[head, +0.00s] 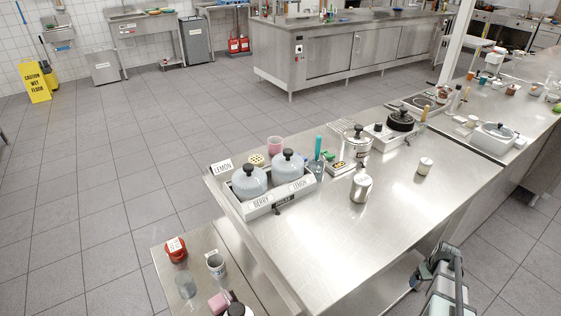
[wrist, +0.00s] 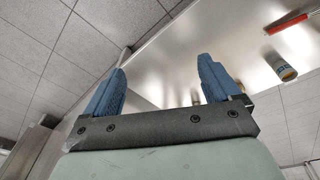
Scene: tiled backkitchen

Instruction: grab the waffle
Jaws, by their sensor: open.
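I cannot make out a waffle for certain in either view. A small round, pale yellow thing with dark dots (head: 257,160) sits behind the white tray of lidded jars in the head view; it is too small to identify. My gripper (wrist: 160,75) shows in the wrist view with its two blue fingers wide apart and nothing between them. In the head view, part of my arm is at the bottom right, beside the front edge of the steel table (head: 370,240).
A white tray (head: 262,211) with two lidded jars stands at the table's left end. A low side table (head: 205,240) holds several small items. The table's front middle is clear.

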